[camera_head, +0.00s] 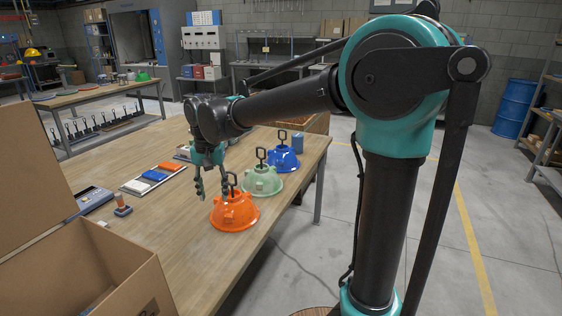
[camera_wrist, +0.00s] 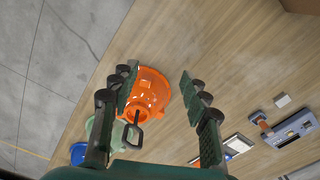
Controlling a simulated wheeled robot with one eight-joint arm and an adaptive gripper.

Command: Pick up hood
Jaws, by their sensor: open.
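An orange hood (camera_head: 232,213) with a dark loop handle stands on the wooden table near its front edge; it also shows in the wrist view (camera_wrist: 153,88). A pale green hood (camera_head: 262,182) and a blue hood (camera_head: 284,160) stand behind it in a row, each with a dark handle. In the wrist view, the green hood (camera_wrist: 96,131) and the blue hood (camera_wrist: 78,154) are partly hidden by the left finger. My gripper (camera_head: 211,191) is open and empty, pointing down just left of the orange hood's handle. In the wrist view, the orange hood shows between the fingers, nearer the left one.
An open cardboard box (camera_head: 95,262) is at the near left. A tray with orange, blue and white pieces (camera_head: 152,178), a stamp-like tool (camera_head: 122,206) and a flat device (camera_head: 91,197) lie on the table.

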